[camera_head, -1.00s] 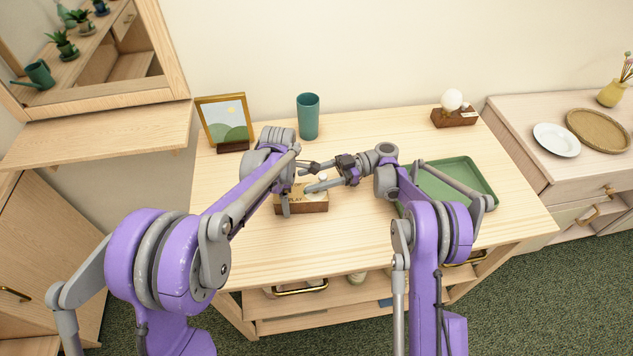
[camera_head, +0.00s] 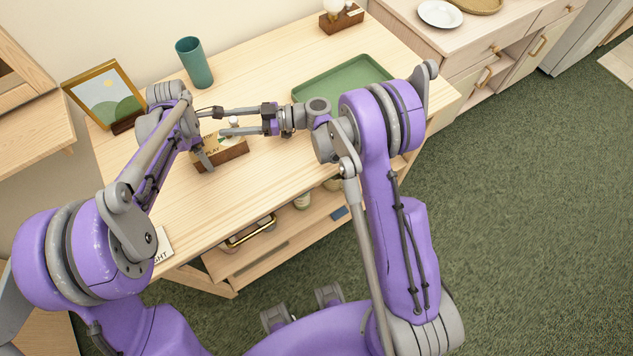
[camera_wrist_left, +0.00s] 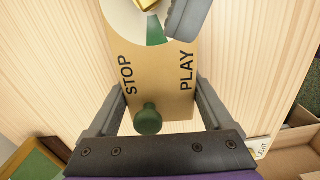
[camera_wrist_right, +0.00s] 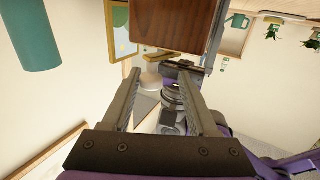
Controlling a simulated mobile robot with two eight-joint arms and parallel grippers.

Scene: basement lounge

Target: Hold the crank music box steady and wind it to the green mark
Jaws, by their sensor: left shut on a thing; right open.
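The music box (camera_head: 222,158) is a tan-topped block with dark wooden sides on the table. In the left wrist view its top (camera_wrist_left: 155,75) reads STOP and PLAY, with a green knob and a pale dial with a green wedge. My left gripper (camera_wrist_left: 158,92) is shut across the box, a finger along each side. My right gripper (camera_head: 222,122) is open, its fingers around or near the crank's white knob (camera_head: 234,121). In the right wrist view the pale knob (camera_wrist_right: 152,81) shows between the spread fingers, below a gold crank arm (camera_wrist_right: 160,56); contact cannot be told.
A teal cup (camera_head: 195,63) and a gold picture frame (camera_head: 105,93) stand behind the box. A green tray (camera_head: 345,82) lies to the right. A block with a white ball (camera_head: 341,18) is at the back. A lettered card (camera_head: 163,246) lies at the front left edge.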

